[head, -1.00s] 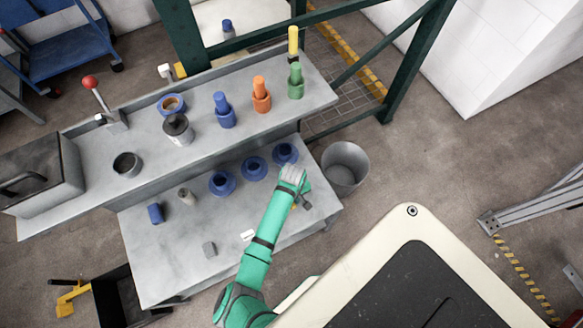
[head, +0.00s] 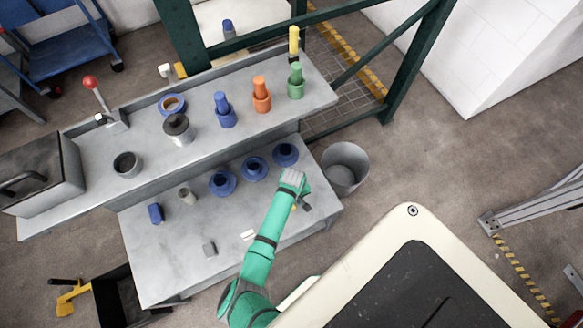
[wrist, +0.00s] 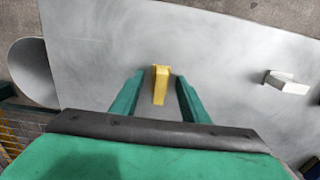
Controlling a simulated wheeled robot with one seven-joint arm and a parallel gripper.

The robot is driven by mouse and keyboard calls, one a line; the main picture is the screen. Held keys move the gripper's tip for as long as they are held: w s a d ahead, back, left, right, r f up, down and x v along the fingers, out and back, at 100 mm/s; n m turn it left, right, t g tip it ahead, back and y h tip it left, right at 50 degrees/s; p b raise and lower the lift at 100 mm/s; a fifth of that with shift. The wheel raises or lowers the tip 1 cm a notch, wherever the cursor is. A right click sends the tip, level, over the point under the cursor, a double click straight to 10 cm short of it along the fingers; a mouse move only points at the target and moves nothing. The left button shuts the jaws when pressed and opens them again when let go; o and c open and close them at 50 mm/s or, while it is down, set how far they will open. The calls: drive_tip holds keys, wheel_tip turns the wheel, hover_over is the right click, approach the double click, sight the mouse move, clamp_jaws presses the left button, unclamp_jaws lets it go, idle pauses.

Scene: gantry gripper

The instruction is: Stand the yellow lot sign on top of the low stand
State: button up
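The yellow lot sign (wrist: 160,84) is a small yellow piece on the grey lower bench. In the wrist view it lies between the two green fingers of my gripper (wrist: 157,77), with a gap on each side. In the head view only a bit of yellow (head: 294,208) shows beside my gripper (head: 303,202). My gripper is open around the sign. A small white block (head: 249,235) and a grey block (head: 209,249) sit on the same bench to the left; I cannot tell which, if either, is the low stand. The white block also shows in the wrist view (wrist: 290,84).
Blue ring-shaped holders (head: 255,168), a small grey cylinder (head: 187,196) and a blue piece (head: 156,213) stand on the lower bench (head: 160,262). The raised shelf (head: 75,165) behind holds several coloured pieces. A grey bin (head: 345,168) stands off the bench's right end.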

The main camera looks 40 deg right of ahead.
wheel_tip(320, 180, up, 12)
drive_tip(key=shift+r, duration=0.15)
idle(0.6)
